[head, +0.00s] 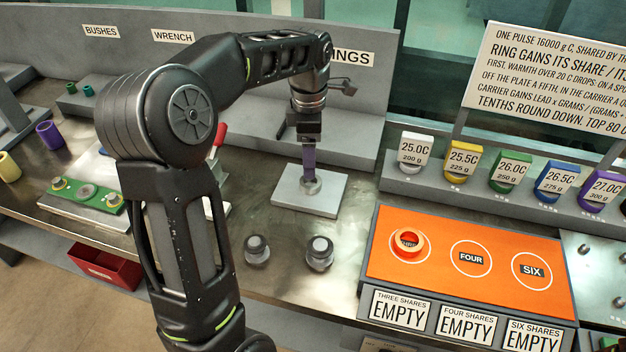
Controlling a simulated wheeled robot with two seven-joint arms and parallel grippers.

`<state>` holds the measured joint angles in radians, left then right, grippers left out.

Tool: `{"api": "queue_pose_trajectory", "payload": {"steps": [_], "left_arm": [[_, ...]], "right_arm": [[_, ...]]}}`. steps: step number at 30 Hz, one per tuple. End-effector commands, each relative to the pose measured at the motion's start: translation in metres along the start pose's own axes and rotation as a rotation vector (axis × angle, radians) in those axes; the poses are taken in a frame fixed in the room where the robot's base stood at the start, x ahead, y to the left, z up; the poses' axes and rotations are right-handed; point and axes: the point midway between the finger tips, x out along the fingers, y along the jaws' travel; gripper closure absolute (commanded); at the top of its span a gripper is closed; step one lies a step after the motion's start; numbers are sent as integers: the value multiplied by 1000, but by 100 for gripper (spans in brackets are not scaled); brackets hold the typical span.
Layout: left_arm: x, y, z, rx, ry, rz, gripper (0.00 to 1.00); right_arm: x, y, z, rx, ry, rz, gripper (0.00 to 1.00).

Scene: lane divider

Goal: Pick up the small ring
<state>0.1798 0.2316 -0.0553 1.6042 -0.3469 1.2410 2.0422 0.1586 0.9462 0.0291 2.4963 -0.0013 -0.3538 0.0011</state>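A grey ring-shaped piece (312,187) sits on a pale square plate (327,196) at the middle of the bench. My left gripper (309,170) points straight down over it. A narrow purple part shows at the gripper's lower end, reaching down to the grey piece; I cannot tell if it is the fingers or something held. Whether they touch, and whether the gripper is open or shut, is unclear. My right gripper is not in view.
Two small metal weights (257,249) stand on the bench in front of the plate. A row of coloured labelled blocks (509,171) stands at the back right. A green tray (88,196), a purple bushing (48,135) and a red bin (106,266) are at left.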

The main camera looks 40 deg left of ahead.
Motion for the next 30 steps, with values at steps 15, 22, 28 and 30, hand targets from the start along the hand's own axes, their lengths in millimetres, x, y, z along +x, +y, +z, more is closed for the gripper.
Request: {"api": "queue_pose_trajectory", "payload": {"steps": [15, 22, 28, 30], "left_arm": [[26, 0, 0, 0, 0, 0, 26], [36, 0, -1, -1, 1, -3, 26], [66, -1, -2, 1, 2, -5, 26], [74, -1, -2, 1, 1, -4, 26]], "right_arm": [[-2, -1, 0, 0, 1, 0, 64], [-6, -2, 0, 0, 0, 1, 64], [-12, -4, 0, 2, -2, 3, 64], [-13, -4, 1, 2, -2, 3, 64]]}}
